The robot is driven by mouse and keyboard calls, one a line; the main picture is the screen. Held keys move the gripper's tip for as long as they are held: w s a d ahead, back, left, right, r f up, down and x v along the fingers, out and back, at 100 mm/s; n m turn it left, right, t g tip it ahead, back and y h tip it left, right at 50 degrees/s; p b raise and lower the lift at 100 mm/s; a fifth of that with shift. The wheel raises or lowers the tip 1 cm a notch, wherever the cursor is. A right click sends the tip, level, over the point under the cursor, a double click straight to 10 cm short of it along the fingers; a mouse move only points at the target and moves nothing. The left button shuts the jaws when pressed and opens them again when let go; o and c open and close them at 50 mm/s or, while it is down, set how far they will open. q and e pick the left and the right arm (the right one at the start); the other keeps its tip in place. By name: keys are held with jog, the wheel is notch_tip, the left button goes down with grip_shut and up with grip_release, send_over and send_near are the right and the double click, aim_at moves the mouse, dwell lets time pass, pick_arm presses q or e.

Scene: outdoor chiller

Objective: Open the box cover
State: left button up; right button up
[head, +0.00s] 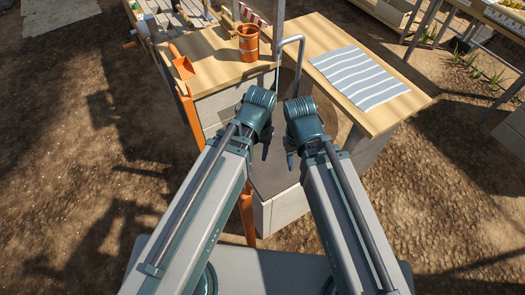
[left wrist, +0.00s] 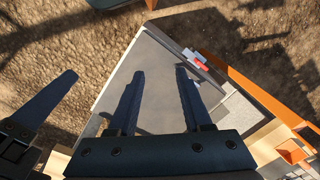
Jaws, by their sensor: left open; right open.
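The box (head: 283,212) stands between my arms in the head view, its pale front and side walls showing. Its grey cover (head: 272,178) lies on top and looks shut; my arms hide part of it. In the left wrist view the flat grey cover (left wrist: 160,75) fills the middle, with a small red and white part (left wrist: 196,60) at its edge. My left gripper (left wrist: 160,85) is open and empty above the cover. My right gripper (head: 292,158) is close beside it in the head view, also above the cover; one of its fingers shows at the left of the left wrist view.
A wooden counter (head: 290,38) wraps behind the box, with a striped cloth (head: 360,76), an orange bucket (head: 248,42) and an orange scoop (head: 182,65). A bent metal pipe (head: 299,62) rises behind my grippers. An orange leg (head: 246,212) stands beside the box. Bare ground lies left and right.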

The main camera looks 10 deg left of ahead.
pick_arm(q)
jog(key=w+a+f+n+t+h+b, duration=0.2)
jog(key=w+a+f+n+h+b, duration=0.1)
jog(key=w+a+f+n+b, duration=0.85)
jog(key=w+d+f+b, duration=0.1)
jog(key=f+b, duration=0.2)
jog(key=f, duration=0.1)
jog(key=w+d+f+m+b, duration=0.1)
jog(key=f+b, duration=0.3)
jog(key=w+d+f+m+b, duration=0.1)
jog(key=f+b, duration=0.2)
jog(key=f, duration=0.1)
jog(key=shift+d+b, duration=0.25)
jog(key=shift+b, duration=0.05)
pick_arm(e)
notch_tip(320, 180, down, 24)
jog(key=shift+r, duration=0.1)
pick_arm(q)
grip_shut()
